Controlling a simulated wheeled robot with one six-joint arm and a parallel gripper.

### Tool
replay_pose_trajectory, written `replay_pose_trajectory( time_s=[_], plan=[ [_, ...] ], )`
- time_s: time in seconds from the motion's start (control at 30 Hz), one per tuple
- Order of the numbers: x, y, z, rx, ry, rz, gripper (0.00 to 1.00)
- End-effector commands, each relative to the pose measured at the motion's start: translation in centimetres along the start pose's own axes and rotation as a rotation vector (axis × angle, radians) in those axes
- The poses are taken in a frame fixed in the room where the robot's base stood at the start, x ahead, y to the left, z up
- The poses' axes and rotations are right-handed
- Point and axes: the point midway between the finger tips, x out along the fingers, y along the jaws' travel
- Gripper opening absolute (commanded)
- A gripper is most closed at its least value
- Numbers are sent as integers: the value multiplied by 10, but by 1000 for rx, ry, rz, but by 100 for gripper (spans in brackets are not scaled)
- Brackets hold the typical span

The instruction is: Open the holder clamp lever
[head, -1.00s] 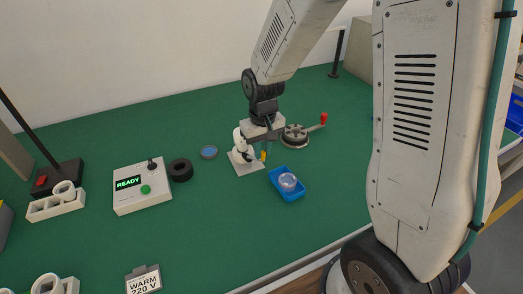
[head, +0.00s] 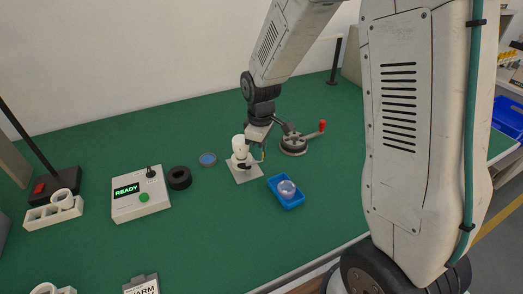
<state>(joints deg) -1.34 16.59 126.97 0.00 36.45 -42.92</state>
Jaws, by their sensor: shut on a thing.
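The holder (head: 240,150) is a white cylinder-topped fixture on a square pale plate (head: 247,176), near the middle of the bench. Its clamp lever is small and mostly hidden at my gripper. My gripper (head: 259,154) points down at the holder's right side, its fingers shut on what appears to be the clamp lever. The fingertips are too small to see the grip clearly.
A grey round fixture with a red-knobbed crank (head: 294,144) stands close behind right. A blue tray (head: 286,193) with a clear round piece lies in front. A black ring (head: 179,178), a blue-topped disc (head: 208,159) and a READY box (head: 141,195) are left.

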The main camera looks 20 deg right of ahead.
Motion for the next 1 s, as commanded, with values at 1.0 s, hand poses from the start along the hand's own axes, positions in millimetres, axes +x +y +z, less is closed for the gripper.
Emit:
replay_pose_trajectory(
  time_s=[1.0],
  plan=[
    [-6,1,-2,-28,2,2,40]
  ],
)
